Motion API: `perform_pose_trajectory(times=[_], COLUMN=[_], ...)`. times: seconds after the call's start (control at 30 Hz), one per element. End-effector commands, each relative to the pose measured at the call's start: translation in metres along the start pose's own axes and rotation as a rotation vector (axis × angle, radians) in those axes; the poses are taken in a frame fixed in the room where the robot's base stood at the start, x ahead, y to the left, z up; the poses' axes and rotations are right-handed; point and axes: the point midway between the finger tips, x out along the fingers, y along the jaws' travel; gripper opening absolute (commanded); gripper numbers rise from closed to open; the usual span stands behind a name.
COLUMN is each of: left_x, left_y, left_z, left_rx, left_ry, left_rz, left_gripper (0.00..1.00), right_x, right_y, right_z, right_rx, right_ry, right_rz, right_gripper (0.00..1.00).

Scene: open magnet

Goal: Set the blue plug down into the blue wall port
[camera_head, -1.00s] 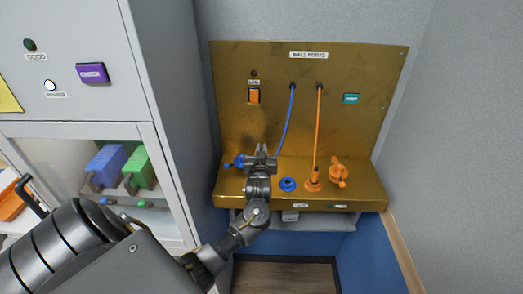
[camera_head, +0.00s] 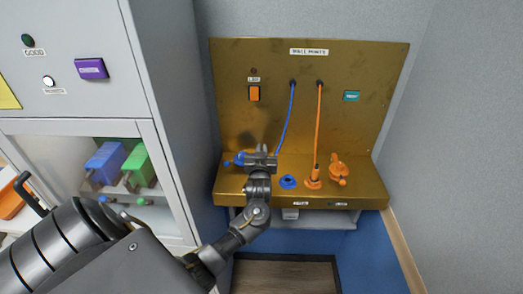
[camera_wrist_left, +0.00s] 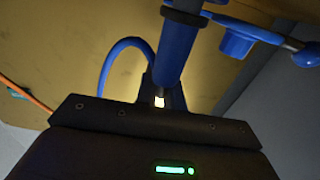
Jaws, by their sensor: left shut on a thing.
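My left gripper (camera_head: 263,150) is over the left part of the brass ledge and is shut on the blue plug. In the left wrist view the blue plug (camera_wrist_left: 178,50) is a blue cylinder with a dark ring, between the fingers (camera_wrist_left: 162,95). In the head view the gripper hides most of the plug. Its blue cable (camera_head: 287,118) runs down from the wall panel. The blue wall port (camera_head: 287,182) is a round blue ring on the ledge, just right of the gripper and apart from it. My right gripper is not in view.
An orange plug (camera_head: 313,178) with a cable and an orange valve (camera_head: 338,172) stand right of the blue port. A blue valve (camera_head: 236,160) is just left of my gripper. The brass panel (camera_head: 350,65) rises behind. A grey cabinet (camera_head: 165,70) stands at left.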

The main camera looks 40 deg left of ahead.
Motion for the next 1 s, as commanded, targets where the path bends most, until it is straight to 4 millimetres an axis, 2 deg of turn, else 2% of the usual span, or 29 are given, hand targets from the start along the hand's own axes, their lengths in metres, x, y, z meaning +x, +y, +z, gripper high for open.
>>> perform_pose_trajectory(times=[0.47,1.0], left_x=[0.000,-0.002], left_y=[0.000,0.000], left_z=[0.003,0.016], left_rx=[0.001,0.007], left_ry=[-0.003,-0.015], left_rz=[0.001,0.002], left_gripper=[0.00,0.00], right_x=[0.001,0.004], right_y=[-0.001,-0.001], right_z=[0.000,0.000], right_rx=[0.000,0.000], right_ry=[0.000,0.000], right_rz=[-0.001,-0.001], right_gripper=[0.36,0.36])
